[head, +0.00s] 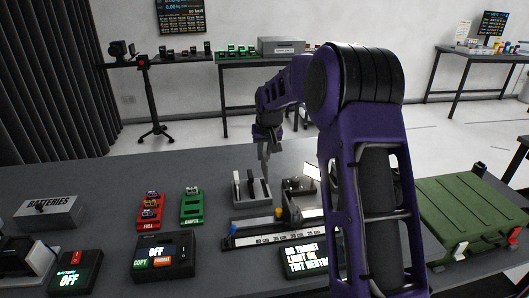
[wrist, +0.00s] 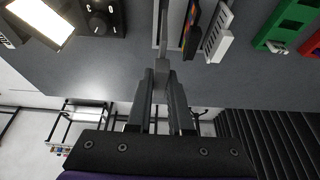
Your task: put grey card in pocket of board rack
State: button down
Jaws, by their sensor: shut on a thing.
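My gripper (head: 265,149) points down over the right side of the board rack (head: 254,203). In the wrist view its fingers (wrist: 161,85) are shut on the narrow edge of the grey card (wrist: 162,68). The card also shows in the head view (head: 264,167), hanging upright below the fingertips. It is at the right-hand pocket; I cannot tell how deep its lower edge sits. A dark card (head: 250,178) stands in the middle of the rack and a pale card (head: 236,179) at its left. In the wrist view, the dark card (wrist: 190,30) has coloured marks.
Red (head: 151,211) and green (head: 192,206) trays stand left of the rack. A lamp device (head: 299,185) stands close on its right. A long pale strip (head: 275,238) and a sign (head: 304,260) lie in front. A green case (head: 470,208) is far right.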

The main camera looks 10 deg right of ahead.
aim_at(264, 172)
jog(key=shift+f+b, duration=1.05)
jog(key=shift+f, duration=0.9)
jog(key=shift+f+b, duration=1.15)
jog(key=shift+f, duration=0.6)
jog(key=c, duration=0.7)
grip_release()
jog(key=shift+c, duration=0.2)
jog(key=shift+r, duration=0.15)
jog(key=p+v, duration=0.1)
jog(key=v, duration=1.6)
jog(key=shift+r, duration=0.1)
